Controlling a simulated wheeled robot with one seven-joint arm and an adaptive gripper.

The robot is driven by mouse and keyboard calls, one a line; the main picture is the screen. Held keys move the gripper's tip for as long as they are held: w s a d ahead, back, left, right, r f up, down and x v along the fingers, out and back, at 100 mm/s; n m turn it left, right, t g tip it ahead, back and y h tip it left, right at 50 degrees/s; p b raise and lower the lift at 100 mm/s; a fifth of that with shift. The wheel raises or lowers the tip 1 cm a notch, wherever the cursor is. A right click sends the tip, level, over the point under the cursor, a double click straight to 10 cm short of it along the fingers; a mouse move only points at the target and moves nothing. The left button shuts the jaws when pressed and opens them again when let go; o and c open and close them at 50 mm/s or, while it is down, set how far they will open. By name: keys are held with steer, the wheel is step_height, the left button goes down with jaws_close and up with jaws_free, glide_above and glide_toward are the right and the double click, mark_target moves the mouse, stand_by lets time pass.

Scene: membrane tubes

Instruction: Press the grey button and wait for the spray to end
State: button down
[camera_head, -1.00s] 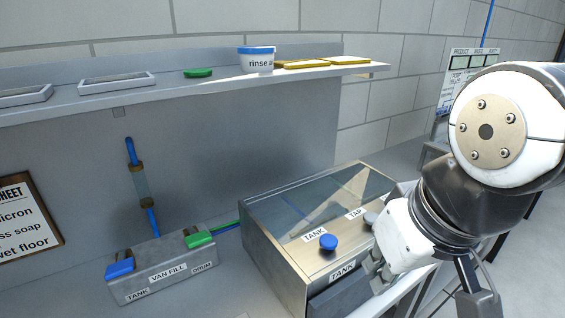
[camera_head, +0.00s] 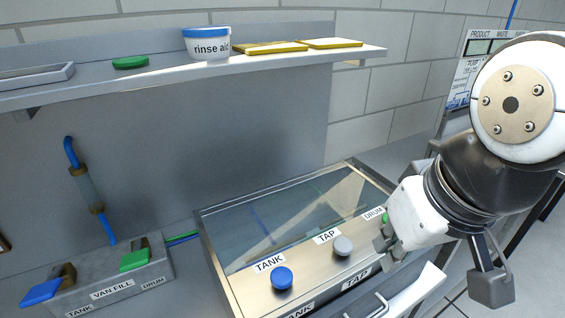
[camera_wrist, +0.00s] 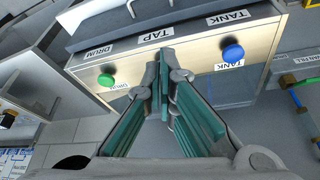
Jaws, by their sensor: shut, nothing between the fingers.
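The grey button (camera_head: 343,245) is a round knob by the TAP label on the front top strip of a glass-topped box (camera_head: 240,290). A blue knob (camera_head: 282,278) by the TANK label is left of it. A green knob (camera_head: 386,218) by the DRUM label is partly hidden by my gripper (camera_head: 383,246). My gripper is shut and empty, just right of the grey button in the head view; I see a gap between them there. In the wrist view the fingertips (camera_wrist: 160,58) point at the TAP label, between the green knob (camera_wrist: 106,80) and blue knob (camera_wrist: 233,53). They hide the grey button there.
A VAN FILL block (camera_head: 100,290) with a blue and a green lever stands at the left. A shelf (camera_head: 280,68) above holds a rinse aid tub (camera_head: 207,43), a green lid (camera_head: 130,62) and yellow-edged pads (camera_head: 270,48). A drawer-like handle juts from the box's front.

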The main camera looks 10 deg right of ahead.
steer(key=p, duration=0.1)
steer(key=r+n+h+p, duration=0.2)
steer(key=n+h+p, duration=0.6)
steer(key=n+p, duration=0.5)
glide_above(346, 247)
steer(key=shift+f+n+b, duration=0.25)
steer(key=shift+n+b, duration=0.1)
steer(key=shift+n, duration=0.05)
steer(key=shift+f, duration=0.1)
step_height(346, 247, down, 7)
steer(key=b, duration=0.4)
steer(key=shift+w, duration=0.15)
steer(key=shift+f+b, duration=0.8)
